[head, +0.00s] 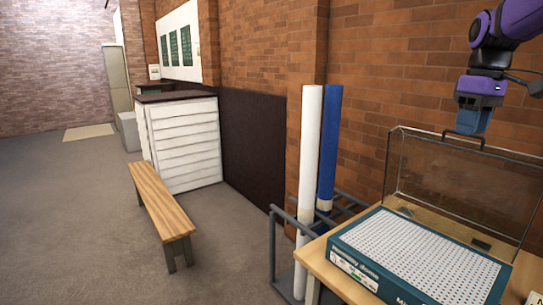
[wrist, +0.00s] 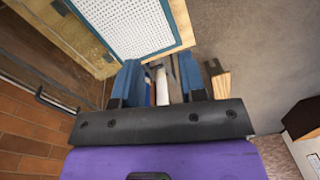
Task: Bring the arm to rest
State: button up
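My gripper (head: 474,132) hangs at the upper right of the head view, on my purple and black arm. Its blue fingers point down, in front of the brick wall and near the top of a clear case (head: 450,185). In the wrist view my gripper (wrist: 160,72) has its two blue fingers apart. Nothing is held between them; the white roll shows through the gap from farther off. A teal box (head: 365,272) with a white dotted top lies on the wooden table (head: 318,262). It also shows in the wrist view (wrist: 182,30).
A white roll (head: 310,150) and a blue roll (head: 329,140) stand in a grey metal rack (head: 273,245) left of the table. A wooden bench (head: 160,200) and white drawers (head: 185,145) stand farther left. The grey floor (head: 70,220) at left is clear.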

jog(key=s+a+f+m+t, duration=0.2)
jog(key=s+a, duration=0.4)
jog(key=s, duration=0.5)
jog(key=s+a+f+m+t, duration=0.2)
jog(key=s+a+f, duration=0.3)
jog(key=s, duration=0.6)
jog(key=shift+s+a+m+t+h, duration=0.3)
jog(key=shift+a+t, duration=0.05)
jog(key=shift+t, duration=0.45)
